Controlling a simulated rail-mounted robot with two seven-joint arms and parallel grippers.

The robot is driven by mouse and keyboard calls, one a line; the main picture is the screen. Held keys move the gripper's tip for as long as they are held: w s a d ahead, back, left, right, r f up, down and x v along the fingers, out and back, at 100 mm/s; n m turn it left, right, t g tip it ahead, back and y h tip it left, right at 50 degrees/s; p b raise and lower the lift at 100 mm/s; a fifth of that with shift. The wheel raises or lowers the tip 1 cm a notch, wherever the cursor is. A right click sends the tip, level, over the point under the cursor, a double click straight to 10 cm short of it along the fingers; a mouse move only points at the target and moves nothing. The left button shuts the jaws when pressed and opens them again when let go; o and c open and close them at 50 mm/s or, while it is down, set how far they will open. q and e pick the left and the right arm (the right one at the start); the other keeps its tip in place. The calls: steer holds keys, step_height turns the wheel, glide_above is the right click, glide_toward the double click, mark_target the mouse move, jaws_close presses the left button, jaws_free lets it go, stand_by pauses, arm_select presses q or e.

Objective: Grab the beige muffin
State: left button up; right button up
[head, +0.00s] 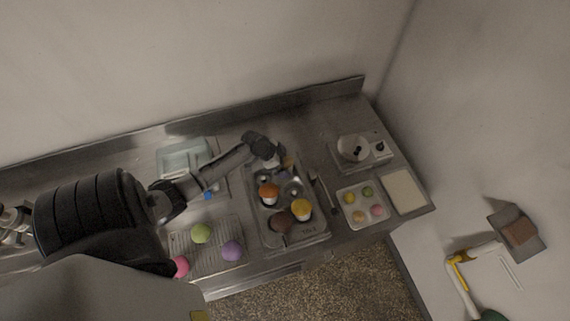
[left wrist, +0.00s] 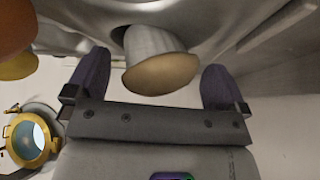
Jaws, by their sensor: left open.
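The beige muffin (left wrist: 160,72) has a tan top and a pale wrapper. In the left wrist view it sits between the two dark fingers of my left gripper (left wrist: 153,78), with visible gaps on both sides. My left gripper (head: 273,157) is open over the back of the grey muffin tin (head: 312,237) in the head view. There the beige muffin (head: 287,163) is small and partly hidden by the gripper. The tin also holds an orange muffin (head: 269,191), a yellow muffin (head: 302,209) and a dark brown muffin (head: 281,221). My right gripper is not in view.
Left of the tin, a wire rack (head: 215,222) has green (head: 201,233) and purple (head: 232,250) round items nearby. A pale blue tray (head: 184,158) lies behind. To the right are a small treat tray (head: 349,192), a scale (head: 375,157) and a pale board (head: 404,191).

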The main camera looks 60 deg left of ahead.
arm_select(q)
steer(key=shift+c, duration=0.2)
steer(key=c, duration=0.7)
steer(key=shift+c, duration=0.2)
steer(key=shift+r, duration=0.15)
